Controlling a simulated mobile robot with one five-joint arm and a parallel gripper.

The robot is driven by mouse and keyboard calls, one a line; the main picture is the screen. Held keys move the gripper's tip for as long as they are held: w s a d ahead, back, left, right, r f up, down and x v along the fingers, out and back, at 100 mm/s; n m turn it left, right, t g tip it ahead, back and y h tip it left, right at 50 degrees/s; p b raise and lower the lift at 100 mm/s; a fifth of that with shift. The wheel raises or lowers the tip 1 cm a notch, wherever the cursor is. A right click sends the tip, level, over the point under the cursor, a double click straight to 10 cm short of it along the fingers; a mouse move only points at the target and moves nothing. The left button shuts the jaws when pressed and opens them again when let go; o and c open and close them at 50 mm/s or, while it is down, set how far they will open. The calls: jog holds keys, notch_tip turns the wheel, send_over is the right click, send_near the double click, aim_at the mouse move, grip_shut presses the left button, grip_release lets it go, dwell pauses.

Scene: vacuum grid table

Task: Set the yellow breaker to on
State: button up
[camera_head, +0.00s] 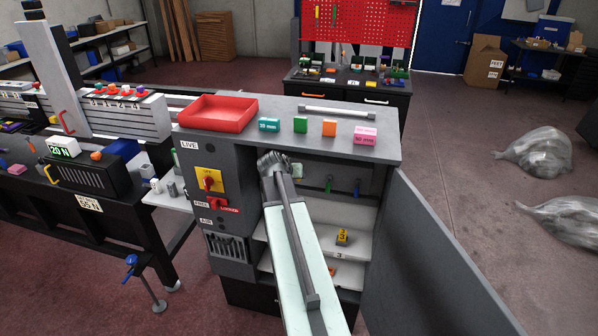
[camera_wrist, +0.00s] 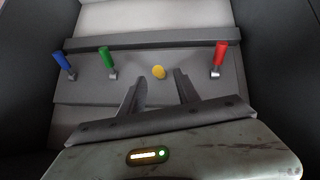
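The yellow breaker (camera_wrist: 159,72) shows in the wrist view as a round yellow tip, seen nearly end-on, on a grey panel (camera_wrist: 190,62). My gripper (camera_wrist: 160,77) is open, with one finger on each side of the yellow tip in the picture. I see no contact, and the depth between them is hard to judge. In the head view my arm reaches to the open cabinet, and I cannot make out the yellow breaker there.
Blue (camera_wrist: 63,61), green (camera_wrist: 106,57) and red (camera_wrist: 220,54) levers stand beside the yellow one, pointing upward in the picture. The cabinet door (camera_head: 425,265) is open to the right. A red tray (camera_head: 218,113) and several blocks sit on top.

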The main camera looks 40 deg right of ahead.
jog(key=shift+v, duration=1)
